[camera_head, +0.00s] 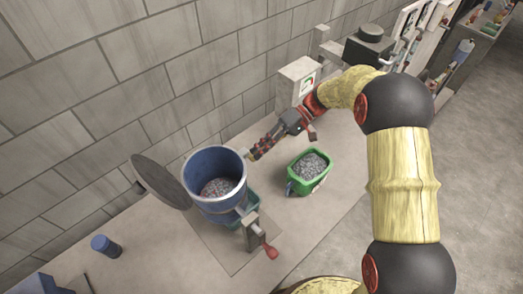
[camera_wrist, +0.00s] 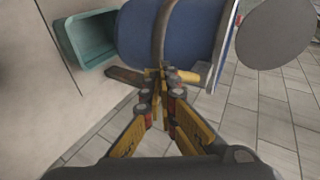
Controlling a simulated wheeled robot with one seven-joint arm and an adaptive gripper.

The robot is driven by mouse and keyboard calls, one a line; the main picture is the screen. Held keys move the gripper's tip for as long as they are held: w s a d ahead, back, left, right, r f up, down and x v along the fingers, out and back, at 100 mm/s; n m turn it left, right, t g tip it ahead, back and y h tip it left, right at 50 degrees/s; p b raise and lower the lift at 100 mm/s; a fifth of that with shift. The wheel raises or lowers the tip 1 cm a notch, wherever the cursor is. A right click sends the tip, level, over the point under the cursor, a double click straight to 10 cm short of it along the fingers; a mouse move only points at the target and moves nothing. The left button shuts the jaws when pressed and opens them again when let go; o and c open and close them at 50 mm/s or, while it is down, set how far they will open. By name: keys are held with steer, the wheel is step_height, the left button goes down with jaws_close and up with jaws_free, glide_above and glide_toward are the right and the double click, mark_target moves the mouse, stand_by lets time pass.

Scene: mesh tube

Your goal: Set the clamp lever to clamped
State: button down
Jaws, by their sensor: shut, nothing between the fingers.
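A blue tube (camera_head: 214,172), open at the top with grey grains inside, stands tilted on the bench. In the wrist view, the blue tube (camera_wrist: 197,32) has a brown band (camera_wrist: 160,30) around it. A dark brown bar (camera_wrist: 124,76), which looks like the clamp lever, juts left from the band's lower end. My gripper (camera_head: 252,156) is at the tube's far right side, shut and empty. In the wrist view, my gripper (camera_wrist: 165,80) has its fingertips at the band's lower end, close to the bar; I cannot tell whether they touch. The bar is not clearly visible in the head view.
A grey round lid (camera_head: 160,181) hangs open left of the tube. A red-handled crank (camera_head: 270,252) is at its front. A teal tray (camera_wrist: 72,40) sits below the tube. A green bin (camera_head: 309,172) of grains stands right. A brick wall (camera_head: 110,90) is behind.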

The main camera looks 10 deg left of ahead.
stand_by(0.4)
steer(key=shift+r+p, duration=0.4)
steer(key=shift+r, duration=0.25)
steer(key=shift+w+d, duration=0.1)
steer(key=w+d, duration=0.8)
steer(key=d, duration=0.3)
steer(key=shift+w+r+b, duration=0.15)
steer(key=shift+r+b, duration=0.3)
